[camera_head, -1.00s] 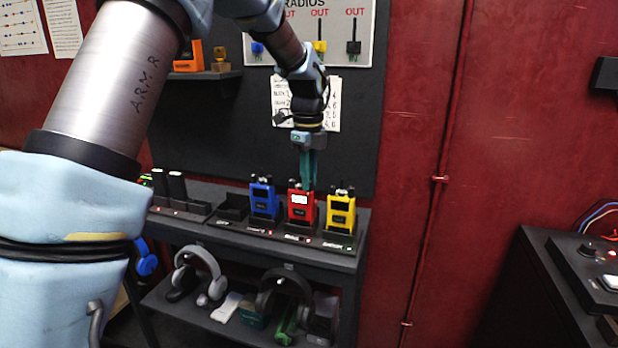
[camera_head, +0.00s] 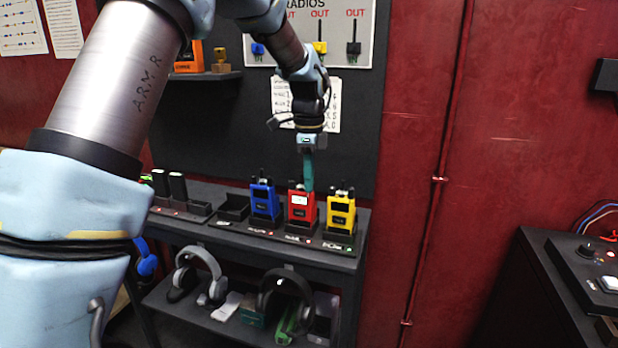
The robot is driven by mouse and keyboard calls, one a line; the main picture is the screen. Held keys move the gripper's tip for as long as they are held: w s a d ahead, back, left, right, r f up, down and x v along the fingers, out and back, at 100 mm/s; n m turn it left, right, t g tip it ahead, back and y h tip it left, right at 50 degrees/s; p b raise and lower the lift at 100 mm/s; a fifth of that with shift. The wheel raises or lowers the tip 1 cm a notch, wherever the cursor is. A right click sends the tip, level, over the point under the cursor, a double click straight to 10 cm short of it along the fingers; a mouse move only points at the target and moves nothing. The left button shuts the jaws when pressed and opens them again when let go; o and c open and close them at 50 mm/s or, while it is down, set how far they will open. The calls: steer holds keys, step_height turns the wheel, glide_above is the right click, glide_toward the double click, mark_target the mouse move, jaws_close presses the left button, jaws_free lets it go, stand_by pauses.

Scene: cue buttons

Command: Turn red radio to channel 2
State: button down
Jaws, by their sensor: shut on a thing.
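The red radio (camera_head: 301,211) stands upright in its dock on the shelf top, between the blue radio (camera_head: 264,202) and the yellow radio (camera_head: 341,211). Its small pale screen is lit; the digits are too small to read. My gripper (camera_head: 308,188) points down from above, its teal fingers at the top right of the red radio. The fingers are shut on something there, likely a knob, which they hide.
An empty dock (camera_head: 233,208) and black chargers stand left of the blue radio. Headphones (camera_head: 284,290) lie on the lower shelf. A sign board (camera_head: 335,30) and a paper list (camera_head: 333,105) hang behind my arm. A dark console (camera_head: 570,265) stands at right.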

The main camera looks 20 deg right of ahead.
steer(key=shift+n, duration=2)
steer(key=c, duration=0.8)
jaws_free()
step_height(320, 180, up, 11)
steer(key=b, duration=0.2)
steer(key=shift+s, duration=0.15)
steer(key=shift+f, duration=0.1)
